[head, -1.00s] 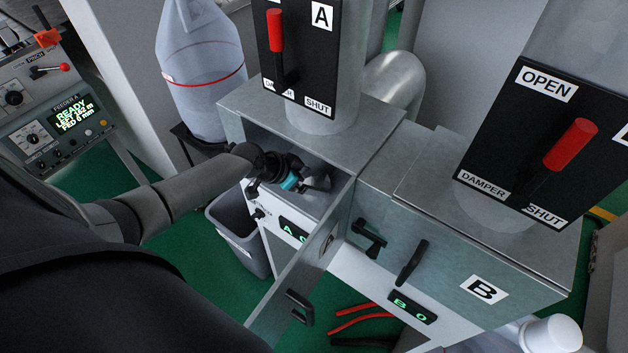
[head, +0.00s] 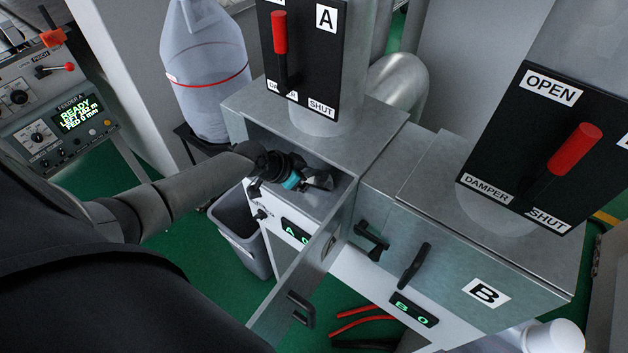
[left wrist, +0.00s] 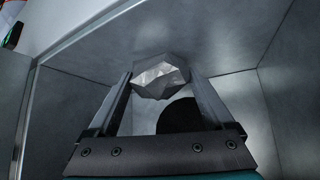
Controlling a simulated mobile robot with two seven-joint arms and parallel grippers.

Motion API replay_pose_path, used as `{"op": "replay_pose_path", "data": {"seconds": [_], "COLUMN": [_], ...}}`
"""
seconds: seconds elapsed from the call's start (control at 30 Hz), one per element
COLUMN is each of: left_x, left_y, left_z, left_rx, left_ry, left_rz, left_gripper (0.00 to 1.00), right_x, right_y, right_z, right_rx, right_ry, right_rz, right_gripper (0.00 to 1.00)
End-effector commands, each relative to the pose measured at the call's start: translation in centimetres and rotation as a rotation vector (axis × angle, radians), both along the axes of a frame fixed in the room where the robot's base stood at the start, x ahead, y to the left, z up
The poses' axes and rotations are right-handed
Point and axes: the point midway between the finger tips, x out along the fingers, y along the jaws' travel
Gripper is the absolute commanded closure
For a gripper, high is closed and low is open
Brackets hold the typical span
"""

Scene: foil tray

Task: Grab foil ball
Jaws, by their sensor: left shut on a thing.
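The foil ball (left wrist: 161,76) is a crumpled, faceted silver lump. In the left wrist view it sits between the two fingertips of my left gripper (left wrist: 161,82), which is shut on it. In the head view my left gripper (head: 318,181) is inside the open compartment of cabinet A (head: 300,140), just behind its door opening. The ball cannot be made out clearly in the head view. My right gripper is not in view.
The open door (head: 300,285) of cabinet A swings out toward me. Closed cabinet B (head: 450,260) stands to the right. A dark round opening (left wrist: 180,116) shows inside the compartment.

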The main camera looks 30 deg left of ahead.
Motion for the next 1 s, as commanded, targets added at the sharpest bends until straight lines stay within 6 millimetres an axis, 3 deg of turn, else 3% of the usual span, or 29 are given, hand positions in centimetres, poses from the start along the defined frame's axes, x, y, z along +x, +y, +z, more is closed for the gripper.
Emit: {"op": "replay_pose_path", "data": {"seconds": [0.23, 0.6, 1.0], "left_x": [0.0, -7.2, -12.9], "left_y": [0.0, 3.6, 6.5], "left_z": [3.3, 2.6, 2.7], "left_rx": [0.004, 0.003, 0.001], "left_ry": [-0.002, 0.008, 0.007], "left_rz": [-0.003, -0.002, -0.002], "left_gripper": [0.70, 0.70, 0.70], "right_x": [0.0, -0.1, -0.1], "right_y": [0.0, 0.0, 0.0], "right_z": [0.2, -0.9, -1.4], "right_rx": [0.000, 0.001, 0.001], "right_ry": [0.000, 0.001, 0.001], "right_rz": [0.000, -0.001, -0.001], "right_gripper": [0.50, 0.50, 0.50]}}
